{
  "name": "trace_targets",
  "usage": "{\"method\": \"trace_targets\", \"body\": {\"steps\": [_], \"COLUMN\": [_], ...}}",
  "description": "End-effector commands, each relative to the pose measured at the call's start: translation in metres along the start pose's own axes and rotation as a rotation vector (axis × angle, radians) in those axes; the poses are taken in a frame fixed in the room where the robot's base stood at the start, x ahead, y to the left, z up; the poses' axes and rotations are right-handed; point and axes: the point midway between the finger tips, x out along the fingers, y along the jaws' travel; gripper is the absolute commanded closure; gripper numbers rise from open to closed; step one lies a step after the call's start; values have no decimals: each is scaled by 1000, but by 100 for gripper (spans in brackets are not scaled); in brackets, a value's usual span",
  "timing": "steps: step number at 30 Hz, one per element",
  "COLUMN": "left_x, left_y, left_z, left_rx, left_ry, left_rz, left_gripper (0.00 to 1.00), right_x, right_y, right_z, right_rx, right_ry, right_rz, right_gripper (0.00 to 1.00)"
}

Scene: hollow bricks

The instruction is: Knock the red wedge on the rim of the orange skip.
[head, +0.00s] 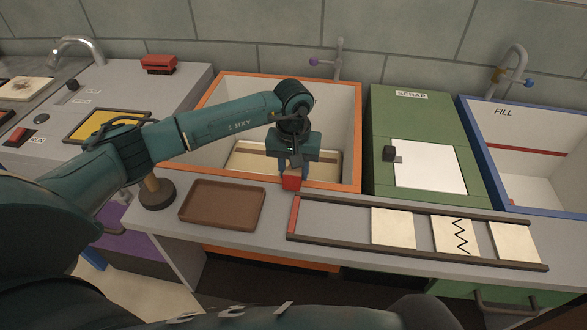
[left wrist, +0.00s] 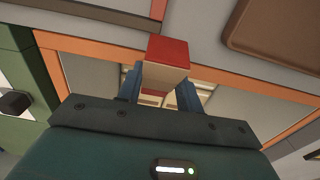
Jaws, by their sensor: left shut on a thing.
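My left gripper (head: 291,172) points down over the front side of the orange skip (head: 360,125) and is shut on the red wedge (head: 291,184). In the left wrist view the wedge (left wrist: 167,58) shows a red face and a pale face between the blue fingers (left wrist: 160,92). The wedge overlaps the skip's front orange rim (left wrist: 230,86) in both views; I cannot tell whether it touches it. The skip is open, with pale inner walls and pale, brown-banded material at its bottom. My right gripper is not in view.
A brown tray (head: 222,206) and a wooden-handled tool (head: 157,190) sit on the front ledge, left of the wedge. A railed track (head: 340,226) with pale tiles lies to the right. The green scrap unit (head: 425,107) adjoins the skip. A faucet (head: 338,65) stands behind.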

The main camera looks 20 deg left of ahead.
Motion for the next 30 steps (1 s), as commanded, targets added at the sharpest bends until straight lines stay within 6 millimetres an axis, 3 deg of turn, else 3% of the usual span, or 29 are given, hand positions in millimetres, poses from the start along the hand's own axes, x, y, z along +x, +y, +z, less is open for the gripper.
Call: {"method": "trace_targets", "body": {"steps": [2, 18, 30], "left_x": [7, -58, -59], "left_y": [1, 0, 0], "left_z": [10, 6, 5], "left_rx": [8, 6, 5], "left_ry": [-31, -23, -21], "left_rz": [-8, -8, -7], "left_gripper": [100, 100, 100], "right_x": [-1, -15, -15], "right_y": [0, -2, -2], "right_z": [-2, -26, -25], "right_rx": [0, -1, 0], "right_ry": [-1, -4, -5], "right_rz": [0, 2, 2], "right_gripper": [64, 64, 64]}}
